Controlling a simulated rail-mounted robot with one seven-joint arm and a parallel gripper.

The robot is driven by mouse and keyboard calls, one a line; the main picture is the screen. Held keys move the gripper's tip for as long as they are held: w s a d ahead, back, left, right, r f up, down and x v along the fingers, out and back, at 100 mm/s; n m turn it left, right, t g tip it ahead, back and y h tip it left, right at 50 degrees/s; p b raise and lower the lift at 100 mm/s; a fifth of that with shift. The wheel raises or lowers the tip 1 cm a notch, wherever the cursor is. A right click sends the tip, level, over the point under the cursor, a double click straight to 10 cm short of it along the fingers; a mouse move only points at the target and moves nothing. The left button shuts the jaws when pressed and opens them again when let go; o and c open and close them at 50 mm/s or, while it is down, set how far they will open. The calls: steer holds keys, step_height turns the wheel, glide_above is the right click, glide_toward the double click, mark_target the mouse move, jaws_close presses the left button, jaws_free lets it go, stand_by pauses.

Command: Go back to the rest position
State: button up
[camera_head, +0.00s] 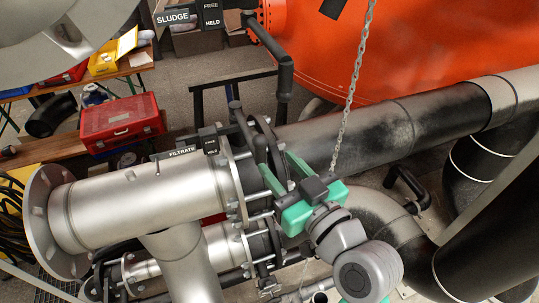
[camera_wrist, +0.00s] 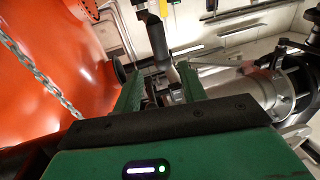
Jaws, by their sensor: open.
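My gripper (camera_head: 277,165) has a green body and two green fingers. In the head view it is in the middle of the picture, with its fingers pointing up and left towards the flanged joint (camera_head: 238,180) at the end of the bright metal pipe. The fingers are apart, and I see nothing held between them. In the wrist view my gripper (camera_wrist: 161,88) shows its two fingers spread, with a dark upright bar and metal parts beyond the gap. I cannot tell whether a finger touches the joint.
A hanging chain (camera_head: 352,85) runs close to the right of my gripper. A large orange tank (camera_head: 430,45) and a dark pipe (camera_head: 370,135) lie behind. The bright pipe (camera_head: 140,205) is at left. A red toolbox (camera_head: 121,122) and signs reading FILTRATE (camera_head: 182,153) and SLUDGE (camera_head: 172,17) are beyond.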

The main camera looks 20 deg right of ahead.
steer(key=shift+s, duration=0.4)
